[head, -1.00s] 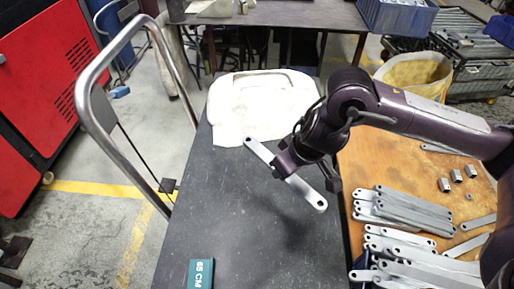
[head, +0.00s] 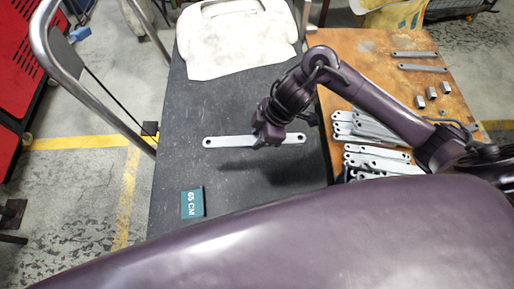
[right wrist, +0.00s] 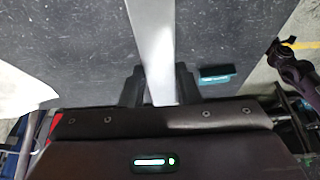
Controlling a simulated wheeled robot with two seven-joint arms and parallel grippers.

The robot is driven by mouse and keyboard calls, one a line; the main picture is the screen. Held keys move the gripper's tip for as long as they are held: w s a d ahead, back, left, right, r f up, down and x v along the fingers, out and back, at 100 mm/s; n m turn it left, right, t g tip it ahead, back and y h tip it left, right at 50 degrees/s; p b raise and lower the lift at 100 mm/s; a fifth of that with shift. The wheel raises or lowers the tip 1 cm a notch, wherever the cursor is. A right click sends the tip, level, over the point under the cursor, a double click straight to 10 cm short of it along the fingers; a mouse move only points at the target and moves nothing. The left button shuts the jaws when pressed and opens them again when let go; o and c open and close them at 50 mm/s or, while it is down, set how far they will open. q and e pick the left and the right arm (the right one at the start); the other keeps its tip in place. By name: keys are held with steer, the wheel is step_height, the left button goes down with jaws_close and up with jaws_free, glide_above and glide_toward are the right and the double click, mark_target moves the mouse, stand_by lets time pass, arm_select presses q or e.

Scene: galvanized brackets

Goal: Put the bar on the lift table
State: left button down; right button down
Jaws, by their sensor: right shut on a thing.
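My right gripper (head: 268,139) is shut on a flat grey metal bar (head: 232,141) with a hole near each end. The bar lies crosswise in the head view, over the dark top of the lift table (head: 235,185). A shadow shows below the gripper; the exact gap to the table top is hard to judge. In the right wrist view the bar (right wrist: 153,45) runs up between the two fingers (right wrist: 158,88). A purple part of mine, seemingly my left gripper (right wrist: 284,50), shows at the right edge there; its jaws are too small to read.
A teal 65 CM block (head: 192,203) lies on the lift table's near left. A whitish moulded piece (head: 238,45) covers its far end. A metal handrail (head: 40,45) stands left. The wooden table (head: 345,75) at right carries several bars (head: 365,128) and small blocks (head: 432,92).

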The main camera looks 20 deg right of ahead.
glide_above(254, 159)
steer(key=d, duration=0.1)
steer(key=f, duration=0.5)
steer(key=shift+s+d+f+b, duration=0.2)
steer(key=shift+s+f+b, duration=0.05)
steer(key=shift+f+b, duration=0.65)
steer(key=shift+f, duration=2.05)
steer(key=shift+f, duration=0.1)
steer(key=c, duration=1.1)
jaws_free()
steer(key=shift+d+r, duration=0.1)
steer(key=shift+r, duration=0.4)
steer(key=p+v, duration=0.2)
steer(key=v, duration=0.9)
steer(key=shift+d, duration=0.1)
steer(key=shift+s, duration=0.1)
